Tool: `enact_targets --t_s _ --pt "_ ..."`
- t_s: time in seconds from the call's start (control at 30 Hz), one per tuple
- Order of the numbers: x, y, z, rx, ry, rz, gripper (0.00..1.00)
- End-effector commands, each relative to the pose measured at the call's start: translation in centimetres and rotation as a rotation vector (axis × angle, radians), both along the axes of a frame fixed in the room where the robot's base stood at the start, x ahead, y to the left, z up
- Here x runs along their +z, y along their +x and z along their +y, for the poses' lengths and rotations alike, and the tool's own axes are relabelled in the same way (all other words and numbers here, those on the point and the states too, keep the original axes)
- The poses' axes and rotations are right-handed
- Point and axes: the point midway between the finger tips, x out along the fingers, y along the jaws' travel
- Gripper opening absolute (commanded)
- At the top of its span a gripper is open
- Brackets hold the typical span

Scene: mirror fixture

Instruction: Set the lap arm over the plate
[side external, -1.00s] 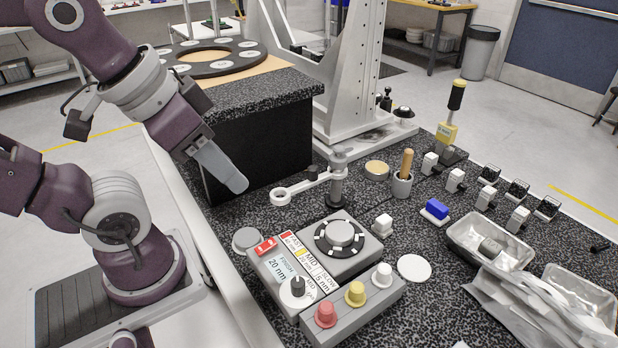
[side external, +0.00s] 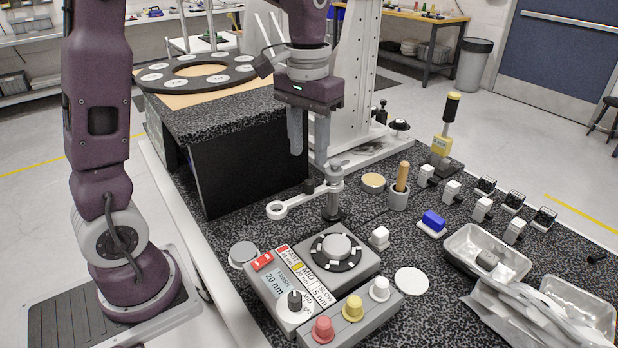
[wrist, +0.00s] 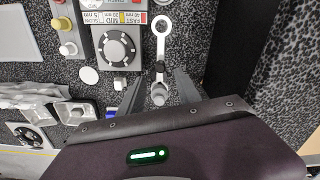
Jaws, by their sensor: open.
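The lap arm (side external: 305,200) is a grey bar with an open ring (side external: 277,210) at one end and a round pivot post (side external: 333,200) at the other. Its ring is off to the left of the plate (side external: 336,250), a dark disc with white marks and a grey centre on the polishing unit. In the wrist view the lap arm (wrist: 161,45) lies to the right of the plate (wrist: 115,47), not over it. My gripper (side external: 308,157) is open, pointing down above the post. In the wrist view the post's knob shows between the fingers of my gripper (wrist: 160,80).
The control panel (side external: 285,290) and colored knobs (side external: 352,306) are in front of the plate. A black speckled block (side external: 250,160) and a white upright frame (side external: 350,90) stand behind. A wooden-handled tool in a cup (side external: 399,190) and a white cube (side external: 379,238) are to the right.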

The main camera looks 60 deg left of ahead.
Motion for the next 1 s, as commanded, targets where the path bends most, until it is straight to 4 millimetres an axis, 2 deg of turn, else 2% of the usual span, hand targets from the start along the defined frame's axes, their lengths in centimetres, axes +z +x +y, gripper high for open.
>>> enact_targets --t_s 0.3,0.4,0.7,0.77,0.9,1.0 --pt "-5.5 0.2 0.1 0.005 -0.002 0.014 0.40" --pt "-6.7 0.2 0.1 0.004 -0.002 0.011 0.40" --pt "-7.3 0.3 0.1 0.003 -0.001 0.008 0.40" --pt "-7.3 0.3 0.1 0.003 -0.001 0.008 0.30" --pt "-7.3 0.3 0.1 0.003 -0.001 0.008 0.03" --pt "-7.3 0.3 0.1 0.003 -0.001 0.008 0.00"
